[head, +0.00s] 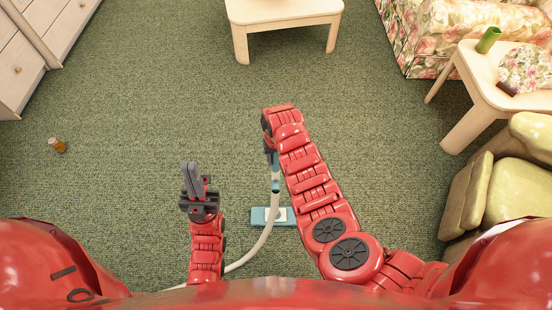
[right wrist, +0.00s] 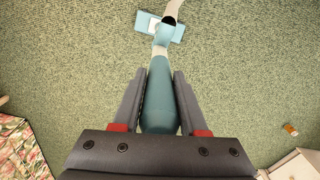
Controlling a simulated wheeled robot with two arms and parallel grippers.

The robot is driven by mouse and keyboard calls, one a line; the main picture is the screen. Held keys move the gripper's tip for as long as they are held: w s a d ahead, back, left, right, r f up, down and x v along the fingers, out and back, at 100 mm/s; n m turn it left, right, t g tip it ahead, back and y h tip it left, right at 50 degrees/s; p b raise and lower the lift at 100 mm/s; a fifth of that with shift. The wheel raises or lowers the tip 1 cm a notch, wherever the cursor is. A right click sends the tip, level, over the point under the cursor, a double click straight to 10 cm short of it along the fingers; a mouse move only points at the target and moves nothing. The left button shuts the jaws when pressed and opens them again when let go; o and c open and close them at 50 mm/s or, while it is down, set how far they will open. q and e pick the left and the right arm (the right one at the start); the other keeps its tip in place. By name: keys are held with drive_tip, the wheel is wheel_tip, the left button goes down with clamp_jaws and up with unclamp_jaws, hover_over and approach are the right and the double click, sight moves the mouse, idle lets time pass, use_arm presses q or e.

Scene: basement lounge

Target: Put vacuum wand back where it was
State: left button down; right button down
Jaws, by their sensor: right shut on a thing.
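The vacuum wand has a teal handle (right wrist: 160,95), seen large between the fingers in the right wrist view. Its teal floor head (head: 259,216) with a white patch lies on the carpet; it also shows at the top of the right wrist view (right wrist: 174,33). A pale hose (head: 266,232) curves from the wand down behind my body. My right gripper (right wrist: 160,78) is shut on the handle, which points down toward the floor head; in the head view the arm partly hides it. My left gripper (head: 190,165) is empty above the carpet, its fingers together, apart from the wand.
A low wooden table (head: 284,14) is ahead. A floral sofa (head: 420,40), side table (head: 482,85) and yellow-cushioned chair (head: 515,185) fill the right. The middle carpet is clear.

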drive_tip(key=shift+f, duration=0.1)
drive_tip(key=shift+c, duration=2.2)
unclamp_jaws()
